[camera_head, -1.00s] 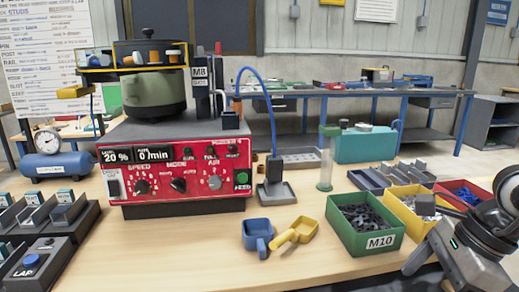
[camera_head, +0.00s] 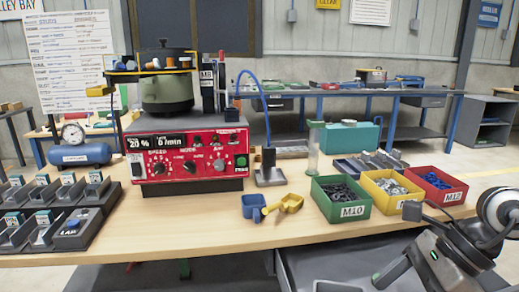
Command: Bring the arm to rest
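My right arm is folded at the right edge of the head view, in front of the workbench (camera_head: 330,228). Part of my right gripper (camera_head: 408,240) seems to show low there, but its fingertips cannot be made out. My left arm and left gripper are not in view. On the bench stands the red bowl feeder unit (camera_head: 190,158) with its green bowl (camera_head: 166,92) on top. Its display reads 20 % and 0 /min.
A green M10 bin (camera_head: 341,213), a yellow bin (camera_head: 392,204) and a red M12 bin (camera_head: 436,202) hold parts at the right. Black trays (camera_head: 45,225) fill the left.

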